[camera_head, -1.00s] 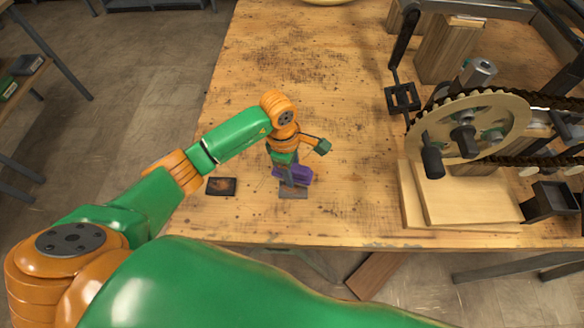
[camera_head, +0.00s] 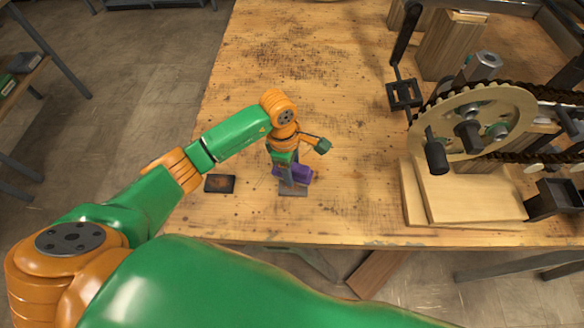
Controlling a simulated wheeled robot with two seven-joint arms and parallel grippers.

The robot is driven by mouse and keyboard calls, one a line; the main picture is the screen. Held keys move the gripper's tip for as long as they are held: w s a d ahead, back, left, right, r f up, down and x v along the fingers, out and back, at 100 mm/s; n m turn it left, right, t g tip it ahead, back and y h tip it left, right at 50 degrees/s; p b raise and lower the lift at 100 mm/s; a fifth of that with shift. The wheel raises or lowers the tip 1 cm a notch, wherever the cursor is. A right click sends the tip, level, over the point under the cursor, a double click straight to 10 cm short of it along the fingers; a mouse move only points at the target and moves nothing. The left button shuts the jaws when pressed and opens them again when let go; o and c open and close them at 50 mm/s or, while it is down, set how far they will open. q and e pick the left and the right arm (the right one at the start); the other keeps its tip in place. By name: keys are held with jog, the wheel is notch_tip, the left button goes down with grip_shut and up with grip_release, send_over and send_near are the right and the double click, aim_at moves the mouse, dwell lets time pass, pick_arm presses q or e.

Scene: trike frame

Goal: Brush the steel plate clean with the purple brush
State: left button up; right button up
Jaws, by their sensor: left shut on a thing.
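The purple brush (camera_head: 300,173) is in my left gripper (camera_head: 288,173), which points down near the table's front edge. The gripper is shut on it; the wrist partly hides both fingers and brush. A small flat grey plate (camera_head: 293,191) lies directly below the brush, partly covered by it. I cannot tell whether the brush touches it. A second small dark plate (camera_head: 220,184) with a brownish middle lies to the left, apart from the gripper. I cannot tell for certain which is the steel plate. My right gripper is not in view.
The worn wooden table (camera_head: 285,50) is clear behind the gripper. To the right stand a chain wheel (camera_head: 470,122) with a crank, stacked boards (camera_head: 465,200) and a black box (camera_head: 552,200). The table's front edge is close to the plates.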

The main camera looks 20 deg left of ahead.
pick_arm(q)
jog(key=shift+f+b, duration=0.35)
jog(key=shift+f, duration=0.05)
jog(key=shift+r, duration=0.1)
